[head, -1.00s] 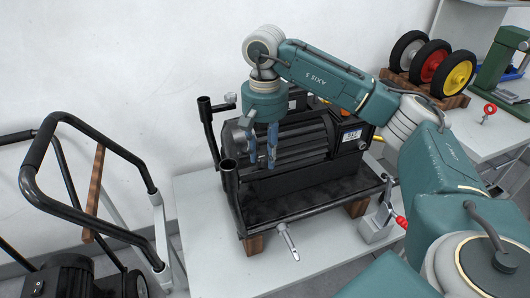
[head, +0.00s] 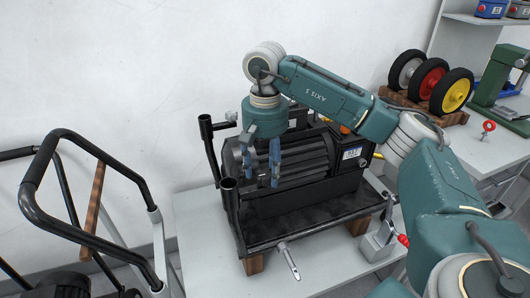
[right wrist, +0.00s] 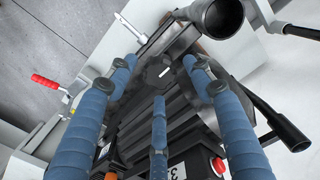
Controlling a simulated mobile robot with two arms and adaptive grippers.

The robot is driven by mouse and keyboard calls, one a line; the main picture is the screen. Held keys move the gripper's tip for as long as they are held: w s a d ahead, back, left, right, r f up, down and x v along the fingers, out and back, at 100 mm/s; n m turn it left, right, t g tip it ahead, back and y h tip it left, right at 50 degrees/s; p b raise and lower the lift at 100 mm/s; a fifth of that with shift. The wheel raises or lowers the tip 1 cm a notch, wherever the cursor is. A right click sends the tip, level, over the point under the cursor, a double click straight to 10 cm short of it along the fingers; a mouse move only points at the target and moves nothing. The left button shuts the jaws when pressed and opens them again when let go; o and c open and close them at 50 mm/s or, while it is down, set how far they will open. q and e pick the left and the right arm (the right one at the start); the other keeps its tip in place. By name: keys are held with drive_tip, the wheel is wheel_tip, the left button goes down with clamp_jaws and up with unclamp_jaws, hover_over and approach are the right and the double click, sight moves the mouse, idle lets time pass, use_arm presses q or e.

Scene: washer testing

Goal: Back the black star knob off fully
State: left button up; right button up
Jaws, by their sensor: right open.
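My right gripper (head: 261,182) has blue fingers. It points down over the black ribbed motor (head: 305,160) of the pump unit on the bench. In the right wrist view, the gripper (right wrist: 156,80) has its fingers spread apart with nothing held. A dark many-sided piece with a white mark, seemingly the black star knob (right wrist: 152,76), shows between and beyond the fingertips, apart from them as far as I can tell. In the head view I cannot make the knob out; the gripper may hide it. My left gripper is out of view.
The unit's black frame (head: 300,228) has upright tube posts (head: 229,210) close to the gripper. A red-handled clamp (head: 383,240) stands at the bench's right. A black-railed cart (head: 95,150) is at left. Coloured wheels (head: 432,80) sit at the back right.

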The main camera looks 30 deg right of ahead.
sight(265, 174)
wheel_tip(265, 174, up, 11)
drive_tip(key=shift+r, duration=0.2)
drive_tip(key=shift+s+f, duration=0.1)
idle(0.6)
